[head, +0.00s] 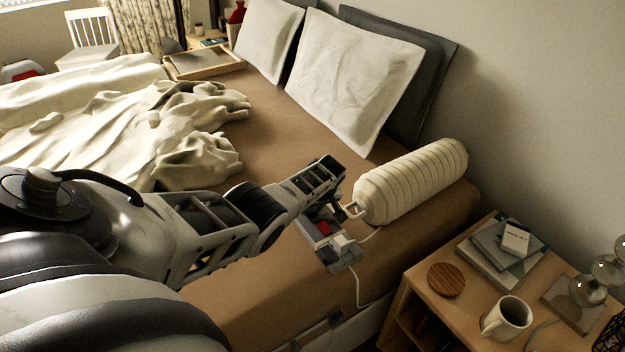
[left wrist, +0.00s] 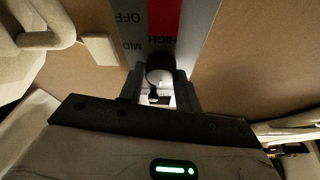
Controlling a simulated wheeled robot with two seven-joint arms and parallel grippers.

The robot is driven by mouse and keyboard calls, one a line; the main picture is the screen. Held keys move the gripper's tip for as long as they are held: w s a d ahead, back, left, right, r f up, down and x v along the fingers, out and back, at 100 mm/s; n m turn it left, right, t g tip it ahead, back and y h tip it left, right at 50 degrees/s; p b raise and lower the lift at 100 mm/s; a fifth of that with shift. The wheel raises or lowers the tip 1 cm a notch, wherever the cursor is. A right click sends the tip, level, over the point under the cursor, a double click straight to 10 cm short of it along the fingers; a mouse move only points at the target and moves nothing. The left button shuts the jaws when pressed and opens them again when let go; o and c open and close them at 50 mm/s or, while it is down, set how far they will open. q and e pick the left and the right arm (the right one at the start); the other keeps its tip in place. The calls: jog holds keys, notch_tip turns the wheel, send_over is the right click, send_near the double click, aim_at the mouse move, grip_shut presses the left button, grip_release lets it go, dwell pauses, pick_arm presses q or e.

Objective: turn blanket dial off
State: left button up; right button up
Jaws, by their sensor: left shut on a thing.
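The blanket control (head: 345,252) is a small grey box with a red patch and white cords, on the near edge of the bed by the bolster. In the left wrist view its panel (left wrist: 135,45) carries the words OFF, MID and HIGH, with a red band by HIGH. My left gripper (head: 330,207) is over the box. In the left wrist view the gripper (left wrist: 160,95) is shut on the dark round dial (left wrist: 160,72). The fingers partly hide the dial, and I cannot tell which setting it points to. My right gripper is not in view.
A ribbed cream bolster (head: 412,180) lies just right of the control. A nightstand (head: 415,285) at lower right holds a mug (head: 506,318), a wooden coaster (head: 446,280), books (head: 490,252) and glass globes (head: 588,290). A rumpled blanket (head: 130,130) covers the bed's left side.

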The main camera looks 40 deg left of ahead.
pick_arm(q)
jog(key=o, duration=1)
jog(key=shift+c, duration=0.2)
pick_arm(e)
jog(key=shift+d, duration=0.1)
pick_arm(q)
jog(key=p+v, duration=0.5)
jog(key=v, duration=0.1)
jog(key=shift+d+r, duration=0.1)
jog(key=shift+r, duration=0.3)
notch_tip(320, 180, up, 7)
jog(key=p, duration=0.2)
send_over(317, 220)
jog(key=s+d, duration=0.1)
jog(key=d, duration=0.2)
jog(key=shift+s+d+r, duration=0.2)
jog(key=shift+d+r, duration=0.1)
jog(key=shift+r, duration=0.35)
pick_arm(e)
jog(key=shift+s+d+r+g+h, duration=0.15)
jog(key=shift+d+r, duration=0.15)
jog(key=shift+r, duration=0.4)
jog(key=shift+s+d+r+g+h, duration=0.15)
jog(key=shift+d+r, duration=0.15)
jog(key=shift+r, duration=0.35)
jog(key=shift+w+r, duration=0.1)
